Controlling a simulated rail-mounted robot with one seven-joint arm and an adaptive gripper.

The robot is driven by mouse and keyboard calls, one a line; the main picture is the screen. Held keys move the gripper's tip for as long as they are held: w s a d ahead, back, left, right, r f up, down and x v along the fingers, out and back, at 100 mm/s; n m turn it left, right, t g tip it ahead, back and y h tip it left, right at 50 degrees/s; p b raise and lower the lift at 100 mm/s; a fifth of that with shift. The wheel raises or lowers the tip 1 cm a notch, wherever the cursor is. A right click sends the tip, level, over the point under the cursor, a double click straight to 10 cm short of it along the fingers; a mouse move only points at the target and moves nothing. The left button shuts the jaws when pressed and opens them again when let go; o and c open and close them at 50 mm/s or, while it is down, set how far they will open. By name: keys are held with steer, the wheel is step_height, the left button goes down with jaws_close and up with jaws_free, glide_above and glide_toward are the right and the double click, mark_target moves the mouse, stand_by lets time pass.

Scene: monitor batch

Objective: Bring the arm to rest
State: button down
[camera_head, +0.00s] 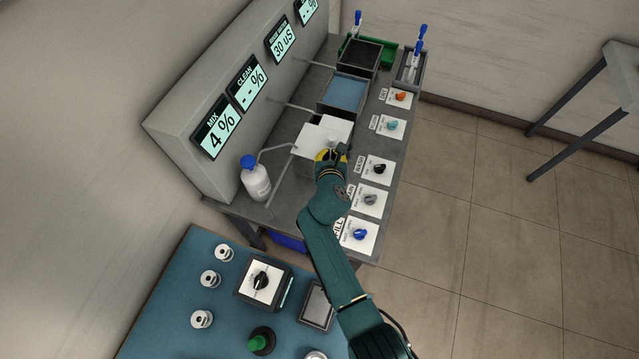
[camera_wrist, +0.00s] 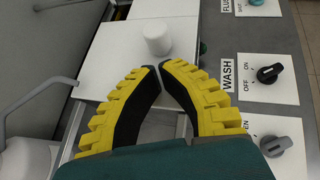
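My arm (camera_head: 332,255) reaches from the lower right over the bench to the white lidded station. My gripper (camera_head: 332,156) is above the near edge of the white lids. In the wrist view its two yellow fingers with black pads (camera_wrist: 161,68) come together at the tips, with nothing visible between them. A white round knob (camera_wrist: 157,38) on a white lid (camera_wrist: 125,50) lies just beyond the fingertips, apart from them in the picture. The height gap between fingertips and lid is hard to tell.
Control plates line the bench's right side, including the black WASH knob (camera_head: 379,168) and blue knob (camera_head: 360,234). A white bottle with blue cap (camera_head: 256,180) stands at left. A blue bath (camera_head: 345,94) lies behind. The teal table (camera_head: 190,310) is in front.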

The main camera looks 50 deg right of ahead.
steer(key=p+v, duration=0.3)
steer(key=v, duration=0.8)
steer(key=shift+s+a+f, duration=0.2)
steer(key=shift+a+f, duration=0.05)
steer(key=shift+a, duration=0.15)
